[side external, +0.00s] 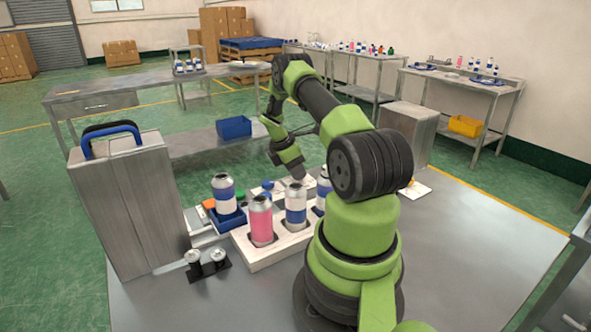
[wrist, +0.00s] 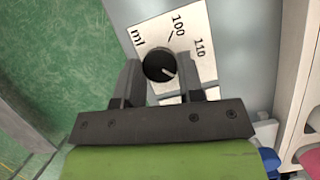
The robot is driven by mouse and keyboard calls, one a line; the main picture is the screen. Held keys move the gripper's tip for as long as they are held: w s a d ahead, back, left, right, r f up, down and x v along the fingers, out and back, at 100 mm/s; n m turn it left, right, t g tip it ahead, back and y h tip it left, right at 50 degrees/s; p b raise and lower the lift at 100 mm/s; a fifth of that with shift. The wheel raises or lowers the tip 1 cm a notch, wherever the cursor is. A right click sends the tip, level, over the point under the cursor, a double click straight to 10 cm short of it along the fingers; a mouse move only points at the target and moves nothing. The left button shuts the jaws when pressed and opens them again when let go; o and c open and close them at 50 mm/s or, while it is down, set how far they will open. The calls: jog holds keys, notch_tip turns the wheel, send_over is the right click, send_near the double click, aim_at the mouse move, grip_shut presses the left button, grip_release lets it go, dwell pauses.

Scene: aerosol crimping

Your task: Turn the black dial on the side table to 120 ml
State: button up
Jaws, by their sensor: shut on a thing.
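The black dial (wrist: 158,65) sits on a white scale plate (wrist: 150,35) in the wrist view. The plate reads "ml", "100" and "110"; its lower part is hidden behind my gripper. The dial's white pointer line points to the lower right, away from the "100" and "110" labels, and the mark it faces is hidden. My gripper (wrist: 160,75) has one finger on each side of the dial and is shut on it. In the side external view my gripper (side external: 297,179) is low over the table behind the cans, and the dial cannot be made out.
A white holder (side external: 262,262) with pink and blue-banded cans stands in front of my gripper. A tall metal box (side external: 125,205) with a blue handle stands at the left. A small black stand (side external: 208,270) holds two small cans.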

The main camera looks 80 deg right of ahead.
dwell(0.3)
jog(key=o, duration=0.9)
jog(key=shift+r, duration=0.1)
jog(key=v, duration=0.9)
jog(key=shift+w+r, duration=0.15)
jog(key=shift+r, duration=0.2)
